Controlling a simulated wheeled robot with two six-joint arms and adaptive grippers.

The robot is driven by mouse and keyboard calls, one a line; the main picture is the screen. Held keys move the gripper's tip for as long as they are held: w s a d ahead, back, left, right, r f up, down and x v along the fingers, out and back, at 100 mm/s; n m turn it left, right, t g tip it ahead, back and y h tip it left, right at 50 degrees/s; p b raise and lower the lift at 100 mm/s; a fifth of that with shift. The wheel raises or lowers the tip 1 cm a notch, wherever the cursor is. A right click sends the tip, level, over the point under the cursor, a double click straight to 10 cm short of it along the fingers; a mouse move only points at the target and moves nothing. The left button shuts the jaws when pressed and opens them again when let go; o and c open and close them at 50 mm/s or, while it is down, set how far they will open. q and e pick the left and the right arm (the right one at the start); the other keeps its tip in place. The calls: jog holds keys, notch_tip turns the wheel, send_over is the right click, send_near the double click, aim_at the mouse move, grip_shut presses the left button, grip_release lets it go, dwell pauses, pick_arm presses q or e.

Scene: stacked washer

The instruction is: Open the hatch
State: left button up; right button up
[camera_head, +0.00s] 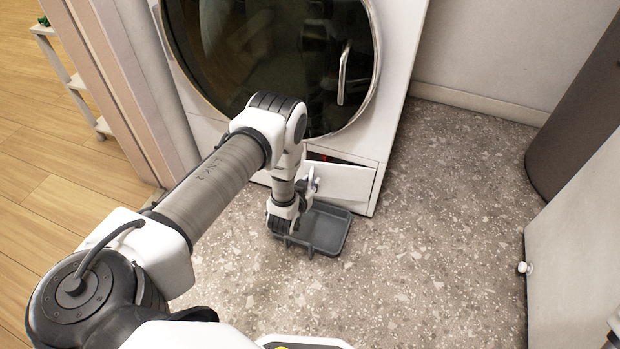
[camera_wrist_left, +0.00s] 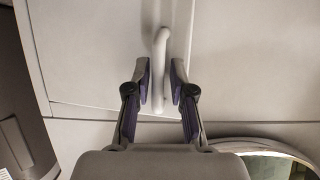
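The hatch (camera_head: 345,183) is a small white panel low on the washer's front, at its right side. A dark gap with a spot of red shows above its top edge, so it stands slightly tilted out. In the left wrist view the pale hatch panel (camera_wrist_left: 95,45) carries a slim white handle (camera_wrist_left: 160,60). My left gripper (camera_head: 308,185) is at the hatch's left part in the head view. In the wrist view the left gripper's fingers (camera_wrist_left: 160,85) stand apart on either side of the handle, with narrow gaps.
The washer's round glass door (camera_head: 270,50) with its chrome handle (camera_head: 343,72) is above the hatch. A grey tray (camera_head: 325,232) lies on the speckled floor below. A white cabinet (camera_head: 575,240) and a dark rounded object (camera_head: 585,120) stand at right. The floor between is clear.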

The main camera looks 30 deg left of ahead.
pick_arm(q)
jog(key=shift+w+a+f+m+h+b, duration=0.1)
jog(key=shift+w+a+m+h+b, duration=0.1)
jog(key=shift+w+a+m+h, duration=0.25)
jog(key=shift+w+a+m+h+b, duration=0.15)
jog(key=shift+w+a+h, duration=0.1)
jog(key=shift+w, duration=0.25)
jog(key=shift+w+t, duration=0.2)
jog(key=shift+t, duration=0.1)
